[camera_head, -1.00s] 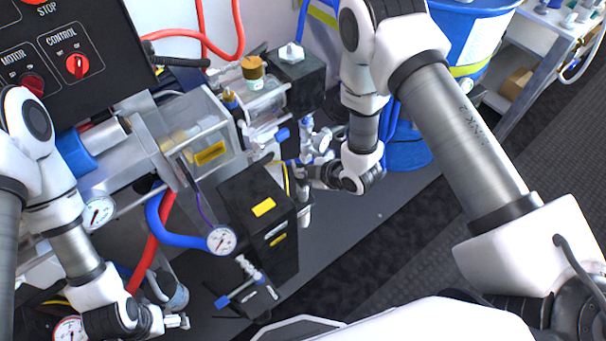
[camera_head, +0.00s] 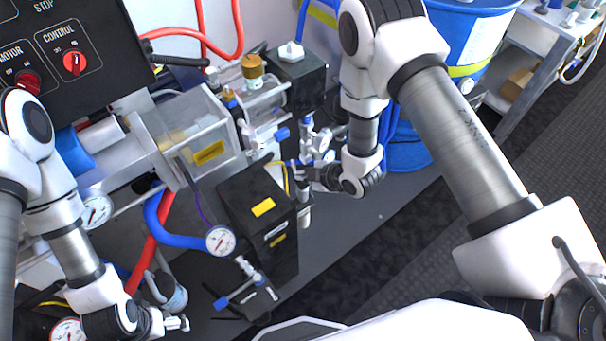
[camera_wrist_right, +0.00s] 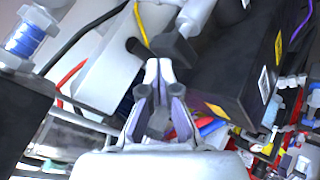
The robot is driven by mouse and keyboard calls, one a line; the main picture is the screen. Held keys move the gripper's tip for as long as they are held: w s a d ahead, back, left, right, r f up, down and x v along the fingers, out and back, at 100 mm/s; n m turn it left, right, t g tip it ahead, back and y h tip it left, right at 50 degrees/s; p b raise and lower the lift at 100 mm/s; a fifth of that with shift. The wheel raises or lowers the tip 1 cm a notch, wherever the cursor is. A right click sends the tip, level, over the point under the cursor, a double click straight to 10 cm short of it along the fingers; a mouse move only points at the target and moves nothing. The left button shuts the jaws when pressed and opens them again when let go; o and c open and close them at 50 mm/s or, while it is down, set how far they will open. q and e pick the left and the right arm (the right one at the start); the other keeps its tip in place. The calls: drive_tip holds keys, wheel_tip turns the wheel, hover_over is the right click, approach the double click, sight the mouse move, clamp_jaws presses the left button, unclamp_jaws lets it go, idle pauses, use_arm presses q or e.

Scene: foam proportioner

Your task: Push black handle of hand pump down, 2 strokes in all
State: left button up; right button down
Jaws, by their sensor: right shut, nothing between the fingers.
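The right gripper (camera_head: 298,174) is at the hand pump area, beside the black box with yellow labels in the head view. In the right wrist view the right gripper (camera_wrist_right: 158,68) is shut and empty, its fingertips together. A dark block (camera_wrist_right: 174,48) on a grey rod, which looks like the black handle of the hand pump, lies just beyond the fingertips. Whether they touch it I cannot tell. In the head view the gripper and wrist hide the handle. The left gripper (camera_head: 180,323) is at the lower left, away from the pump; its finger gap is unclear.
The black box (camera_head: 262,215) stands close to the left of the right gripper. A pressure gauge (camera_head: 221,240) and a small valve (camera_head: 243,292) are nearer. A clear tank (camera_head: 200,135) is behind. A blue drum (camera_head: 408,150) stands at the right, with open floor in front.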

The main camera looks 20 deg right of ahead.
drive_tip(key=shift+f, duration=0.35)
drive_tip(key=shift+r, duration=0.1)
idle(0.4)
drive_tip(key=shift+r+p, duration=1.35)
drive_tip(key=shift+r, duration=0.65)
wheel_tip(320, 180, up, 5)
drive_tip(key=p, duration=0.3)
drive_tip(key=shift+p, duration=0.35)
idle(0.7)
